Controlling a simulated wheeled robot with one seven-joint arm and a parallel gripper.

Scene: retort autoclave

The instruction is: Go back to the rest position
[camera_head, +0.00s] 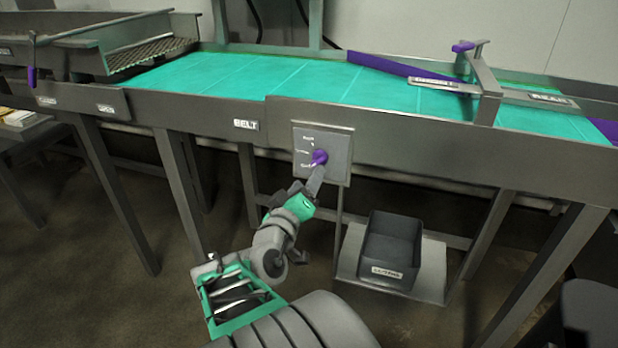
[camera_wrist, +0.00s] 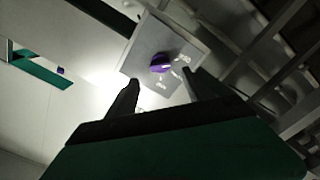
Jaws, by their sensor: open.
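My gripper (camera_wrist: 160,92) is open in the wrist view, with its two dark fingers apart and nothing between them. A purple knob (camera_wrist: 161,63) on a grey switch panel (camera_wrist: 150,40) lies beyond the fingertips. In the head view the knob (camera_head: 320,156) sits on the panel (camera_head: 340,170) on the front of the belt frame. My arm reaches up toward it, and my gripper (camera_head: 318,178) is just below the knob. Whether a finger touches the knob cannot be told.
A teal belt (camera_head: 310,82) runs across behind the panel, with a purple guide bar (camera_head: 400,68) over it. A dark bin (camera_head: 391,245) stands on a low grey plate (camera_head: 432,270) at the right of my arm. Table legs (camera_head: 115,195) stand at the left.

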